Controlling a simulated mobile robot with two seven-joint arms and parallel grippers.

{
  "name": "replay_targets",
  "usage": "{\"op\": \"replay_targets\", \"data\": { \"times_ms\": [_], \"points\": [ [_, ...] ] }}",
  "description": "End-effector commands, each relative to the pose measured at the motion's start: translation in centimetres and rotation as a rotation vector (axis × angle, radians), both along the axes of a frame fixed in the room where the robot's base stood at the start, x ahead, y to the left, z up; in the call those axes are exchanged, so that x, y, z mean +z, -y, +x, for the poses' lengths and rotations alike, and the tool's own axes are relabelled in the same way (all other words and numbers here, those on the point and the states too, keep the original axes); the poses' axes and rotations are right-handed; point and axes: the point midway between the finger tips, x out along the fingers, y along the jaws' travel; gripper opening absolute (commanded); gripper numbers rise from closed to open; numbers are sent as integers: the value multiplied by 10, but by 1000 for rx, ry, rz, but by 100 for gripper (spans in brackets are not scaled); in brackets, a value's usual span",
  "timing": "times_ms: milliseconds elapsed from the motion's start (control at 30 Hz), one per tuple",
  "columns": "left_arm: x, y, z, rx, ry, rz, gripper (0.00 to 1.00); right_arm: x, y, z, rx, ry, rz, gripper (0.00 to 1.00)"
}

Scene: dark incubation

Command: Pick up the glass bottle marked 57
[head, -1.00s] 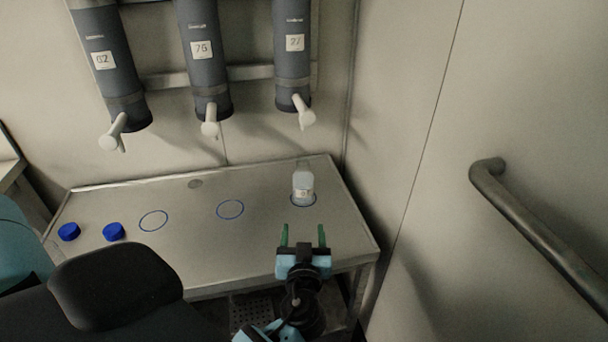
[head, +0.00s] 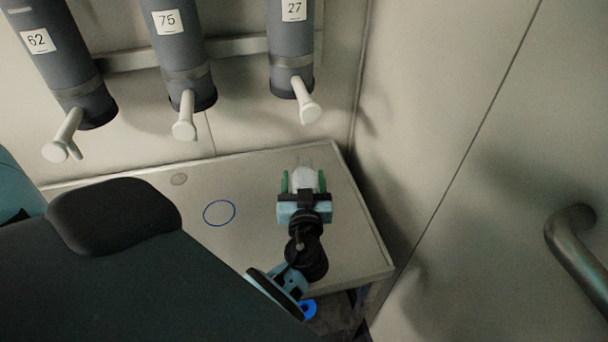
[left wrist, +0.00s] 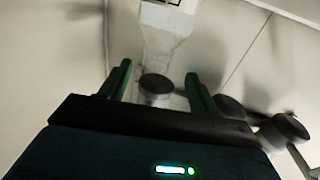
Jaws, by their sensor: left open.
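The small clear glass bottle (head: 304,178) stands upright at the right end of the metal table, pale inside. My left gripper (head: 303,184) is open, with one green finger on each side of the bottle in the head view. I cannot tell whether the fingers touch it. The gripper body hides its lower part, and no number on it can be read now. My right gripper is not in view.
Grey cylinders marked 62 (head: 62,55), 75 (head: 178,50) and 27 (head: 290,50) hang above the table (head: 255,240), with white levers pointing down. A blue ring (head: 219,213) marks bare tabletop left of the gripper. A wall rail (head: 575,240) is at right.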

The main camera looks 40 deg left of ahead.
Motion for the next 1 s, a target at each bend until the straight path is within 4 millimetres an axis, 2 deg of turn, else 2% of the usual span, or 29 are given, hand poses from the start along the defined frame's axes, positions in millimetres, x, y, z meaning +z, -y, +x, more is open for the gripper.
{"op": "replay_targets", "data": {
  "times_ms": [167, 400, 633, 1000],
  "points": [
    [0, -2, 2, 0, 1, 1, 62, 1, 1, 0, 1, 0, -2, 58],
    [2, -15, 20, 0, 2, 0, 62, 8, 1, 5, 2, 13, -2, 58],
    [-1, -18, 24, 0, -1, 1, 62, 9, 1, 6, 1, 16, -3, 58],
    [-5, -40, 58, 0, 2, 2, 62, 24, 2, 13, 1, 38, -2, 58]
  ]
}}
